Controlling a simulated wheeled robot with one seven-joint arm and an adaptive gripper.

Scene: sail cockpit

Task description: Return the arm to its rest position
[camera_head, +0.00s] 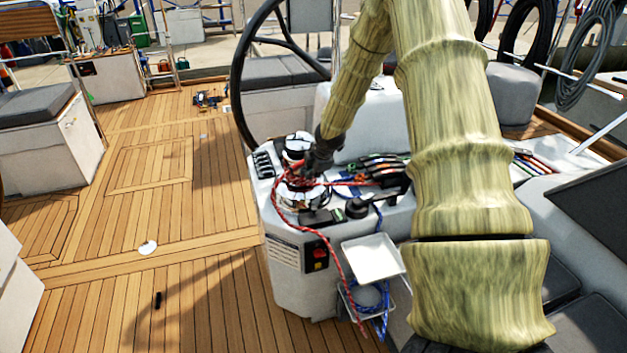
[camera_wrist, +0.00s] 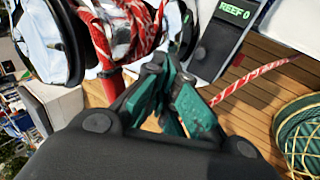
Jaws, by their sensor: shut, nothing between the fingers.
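My arm (camera_head: 455,130) reaches from the right over the cockpit console in the head view. My gripper (camera_head: 318,155) is low over the console, close to the winch (camera_head: 297,190) with red rope around it. In the wrist view my gripper (camera_wrist: 165,75) shows its green fingers drawn together, with nothing seen between them. The fingertips are close to a red-and-white rope (camera_wrist: 130,30); I cannot tell if they touch it.
A steering wheel (camera_head: 243,85) stands left of my gripper. Line clutches (camera_head: 380,170) lie right of it. A white tray (camera_head: 372,258) hangs at the console's front. A panel reading "REEF 0" (camera_wrist: 235,12) is near the fingertips. The teak deck (camera_head: 150,200) at left is mostly clear.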

